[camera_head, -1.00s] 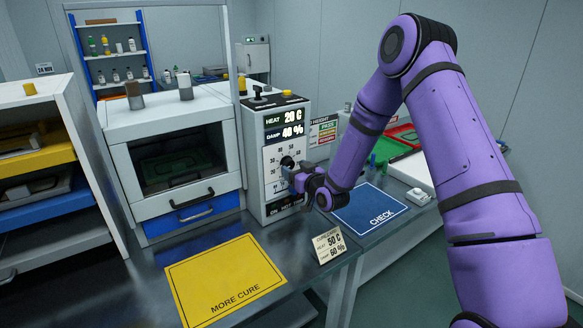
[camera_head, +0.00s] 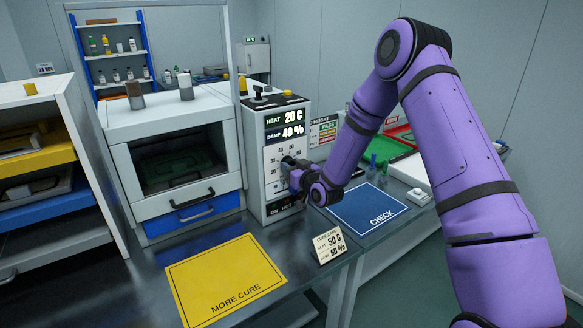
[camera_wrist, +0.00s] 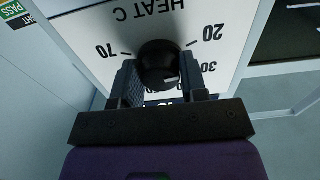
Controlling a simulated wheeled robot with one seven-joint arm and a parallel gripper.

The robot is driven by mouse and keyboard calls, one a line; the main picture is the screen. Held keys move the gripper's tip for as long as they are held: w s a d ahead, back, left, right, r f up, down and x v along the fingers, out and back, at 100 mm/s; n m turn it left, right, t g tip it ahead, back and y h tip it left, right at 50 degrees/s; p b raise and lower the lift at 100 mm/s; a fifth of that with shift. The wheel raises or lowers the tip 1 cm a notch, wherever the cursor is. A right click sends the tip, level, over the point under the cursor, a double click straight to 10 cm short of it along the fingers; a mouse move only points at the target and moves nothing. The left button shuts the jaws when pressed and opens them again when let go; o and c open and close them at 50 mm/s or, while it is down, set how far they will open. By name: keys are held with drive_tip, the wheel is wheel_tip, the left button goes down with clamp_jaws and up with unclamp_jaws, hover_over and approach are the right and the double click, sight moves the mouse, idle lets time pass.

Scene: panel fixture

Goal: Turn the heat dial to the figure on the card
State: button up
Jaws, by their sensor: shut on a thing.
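The black heat dial (camera_wrist: 158,64) sits on the white panel face, with "HEAT C" and figures round it that appear upside down in the wrist view. The 70 and 20 show on either side; some figures are hidden. My gripper (camera_wrist: 160,78) is shut on the dial, one finger on each side. In the head view my gripper (camera_head: 290,170) covers most of the dial. The heat readout (camera_head: 287,119) on the control cabinet (camera_head: 256,165) shows 20 C. The card (camera_head: 329,244) reads heat 50 C and damp 60%. The dial's pointer cannot be made out.
The damp readout (camera_head: 287,132) shows 40%. An oven (camera_head: 167,120) stands left of the cabinet. A yellow MORE CURE mat (camera_head: 225,278) lies in front, and a blue CHECK mat (camera_head: 366,211) lies right, below my arm. A green tray (camera_head: 372,160) is behind my arm.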

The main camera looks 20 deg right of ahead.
drive_tip(key=shift+m, duration=0.3)
drive_tip(key=m, duration=2.3)
drive_tip(key=shift+r+m, duration=0.15)
drive_tip(key=shift+m, duration=0.15)
idle(0.4)
drive_tip(key=o, duration=0.9)
drive_tip(key=shift+a, duration=0.1)
